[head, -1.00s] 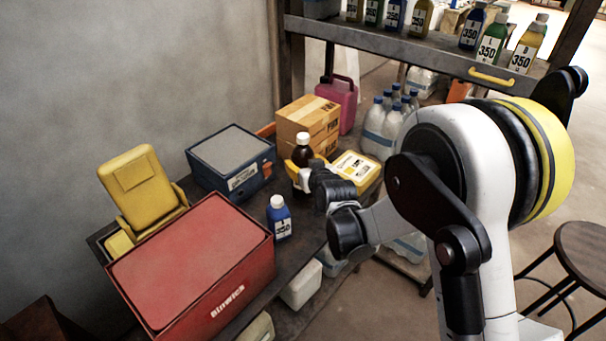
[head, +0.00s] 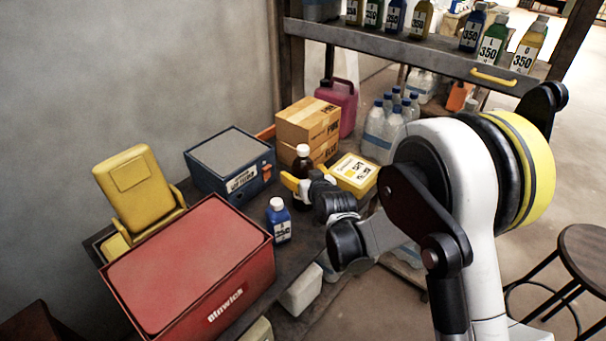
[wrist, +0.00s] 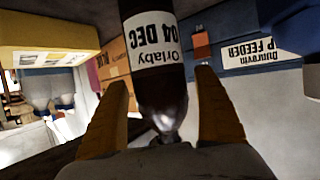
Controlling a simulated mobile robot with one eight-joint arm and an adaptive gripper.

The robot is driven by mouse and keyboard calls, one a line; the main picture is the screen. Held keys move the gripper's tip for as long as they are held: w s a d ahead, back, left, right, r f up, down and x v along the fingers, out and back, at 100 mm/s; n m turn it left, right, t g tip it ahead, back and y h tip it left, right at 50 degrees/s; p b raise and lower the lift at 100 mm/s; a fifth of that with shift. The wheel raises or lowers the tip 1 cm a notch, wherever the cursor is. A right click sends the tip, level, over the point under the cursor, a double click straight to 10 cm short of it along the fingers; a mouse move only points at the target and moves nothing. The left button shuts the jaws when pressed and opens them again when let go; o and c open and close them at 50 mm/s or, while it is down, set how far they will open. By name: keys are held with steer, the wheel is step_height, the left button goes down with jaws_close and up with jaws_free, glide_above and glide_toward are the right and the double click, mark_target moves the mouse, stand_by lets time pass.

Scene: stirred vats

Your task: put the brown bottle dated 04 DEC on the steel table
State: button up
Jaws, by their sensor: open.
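The brown bottle (head: 302,157) with a white cap stands on the dark bench in the head view. In the wrist view the brown bottle (wrist: 157,75) has a white label reading "04 DEC" and "Orlaby". My gripper (head: 300,187) is at the bottle. In the wrist view the yellow fingers of my gripper (wrist: 163,108) are open, one on each side of the bottle, with a visible gap at each side. My gripper hides part of the bottle in the head view. I cannot tell which surface is the steel table.
A blue bottle (head: 279,220) stands nearby on the bench, beside a red box (head: 190,265). A blue box (head: 229,163), cardboard boxes (head: 309,122) and a yellow box (head: 354,172) surround the brown bottle. A shelf (head: 420,50) with several bottles is above; a stool (head: 590,250) stands right.

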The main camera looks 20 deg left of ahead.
steer(key=p+v, duration=0.4)
steer(key=v, duration=0.8)
steer(key=s+d+r+m+g+h, duration=0.1)
steer(key=s+d+r+m+h, duration=0.1)
steer(key=d+r, duration=0.6)
steer(key=s+d+r+m+h, duration=0.1)
steer(key=s+d+r+h, duration=0.15)
steer(key=d, duration=0.85)
steer(key=s+d+r+m+g+h, duration=0.2)
steer(key=s+d+m+g+h, duration=0.1)
steer(key=s+d, duration=1.2)
steer(key=shift+s+d+m, duration=0.25)
steer(key=shift+s+m, duration=0.25)
steer(key=shift+s, duration=0.5)
